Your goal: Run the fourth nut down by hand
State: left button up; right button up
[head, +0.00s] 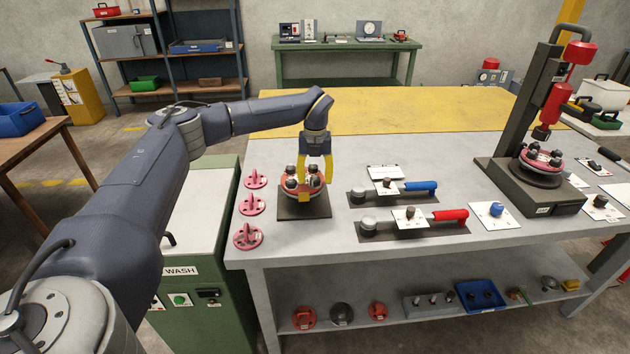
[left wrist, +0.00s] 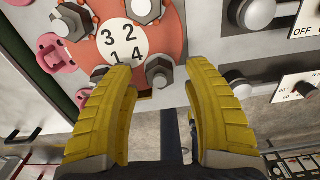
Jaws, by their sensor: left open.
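The flanged spool (head: 290,193) stands on a dark square plate (head: 303,213) on the grey bench. In the left wrist view its red flange (left wrist: 175,45) has a white disc (left wrist: 125,42) numbered 1 to 4 and grey hex hardware around it. The grey nut beside number 4 (left wrist: 160,72) lies between the two yellow fingers of my left gripper (left wrist: 157,80). The fingers are open, with a gap on each side of the nut. In the head view my left gripper (head: 315,178) points down over the spool's right side. My right gripper is not visible.
Pink parts (head: 252,207) line the bench's left edge. A blue-handled wrench (head: 415,187) and a red-handled wrench (head: 440,217) lie to the right of the spool. A dark press-like stand (head: 535,110) holds another red flanged part (head: 541,158). The yellow area (head: 420,110) behind is clear.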

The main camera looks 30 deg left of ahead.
pick_arm(q)
jog(key=shift+f, duration=0.8)
grip_shut()
